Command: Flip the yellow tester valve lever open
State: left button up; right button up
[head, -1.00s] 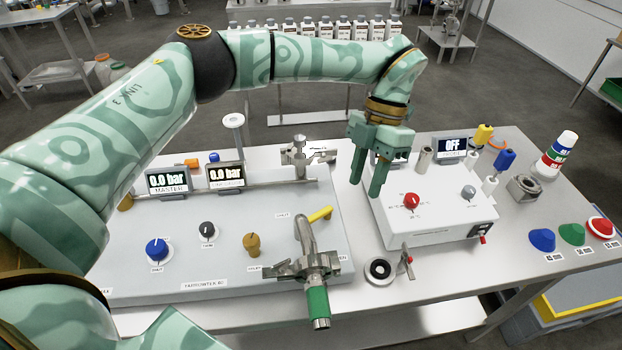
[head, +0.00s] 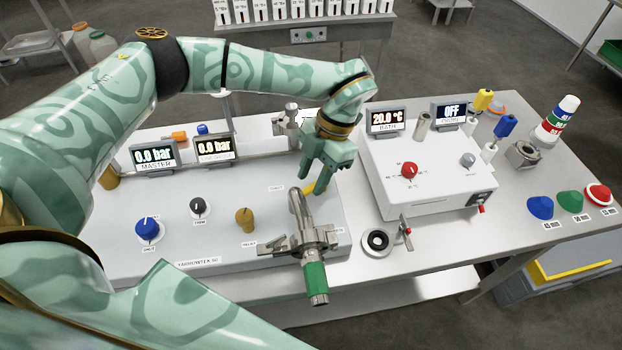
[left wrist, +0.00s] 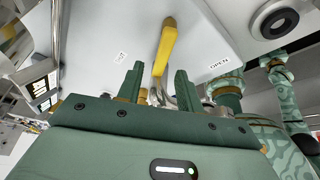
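The yellow tester valve lever (head: 309,187) is on the grey panel's right part, behind the bent metal pipe. My left gripper covers part of it in the head view. In the left wrist view the lever (left wrist: 165,50) runs up from between my fingers, its end darker. My left gripper (head: 312,182) is pointed down at the lever. Its two fingers (left wrist: 158,82) are apart, with the lever lying between them in that view; I see no clear contact. An OPEN label (left wrist: 219,64) lies to the lever's right, a smaller label to its left. My right gripper is not visible.
The metal pipe with its green-gripped end (head: 316,277) stands close in front of the lever. The white heater box (head: 425,170) with a red knob is to the right. Gauge displays (head: 154,156) and blue, black and brown knobs are left.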

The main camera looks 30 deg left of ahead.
pick_arm(q)
jog(key=shift+x, duration=0.8)
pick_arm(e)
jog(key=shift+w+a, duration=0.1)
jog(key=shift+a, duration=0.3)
pick_arm(q)
grip_shut()
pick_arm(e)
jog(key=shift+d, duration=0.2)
